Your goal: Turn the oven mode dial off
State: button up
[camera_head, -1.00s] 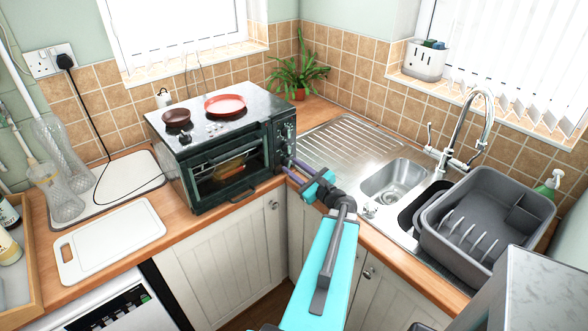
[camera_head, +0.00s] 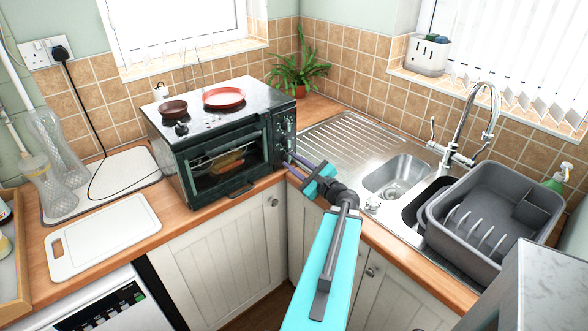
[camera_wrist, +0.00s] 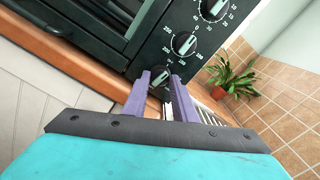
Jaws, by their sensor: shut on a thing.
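The black oven (camera_head: 222,165) is a countertop unit in the corner, with a glass door and a column of round dials on the right of its front. In the wrist view, the lowest dial (camera_wrist: 160,78) sits between the two purple fingers of my gripper (camera_wrist: 163,80), partly hidden by them. My gripper is shut on this dial. A middle dial (camera_wrist: 185,43) and an upper dial (camera_wrist: 213,8) above it are free, with white scale marks. In the head view, my gripper (camera_head: 288,158) reaches the lower right of the oven front; the gripped dial is hard to make out there.
A steel sink (camera_head: 397,172) and a grey dish rack (camera_head: 487,220) are to the right. A potted plant (camera_head: 298,72) stands behind the oven. Red dishes (camera_head: 224,97) sit on the oven top. A white cutting board (camera_head: 103,236) lies to the left. Cupboards are below the counter.

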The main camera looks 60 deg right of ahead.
jog(key=shift+f+n+b, duration=0.15)
jog(key=shift+n+b, duration=0.65)
jog(key=shift+b, duration=0.8)
jog(key=shift+n+b, duration=0.4)
jog(key=o, duration=1)
jog(key=shift+o, duration=0.2)
jog(key=shift+s+r, duration=0.2)
jog(key=shift+r, duration=0.05)
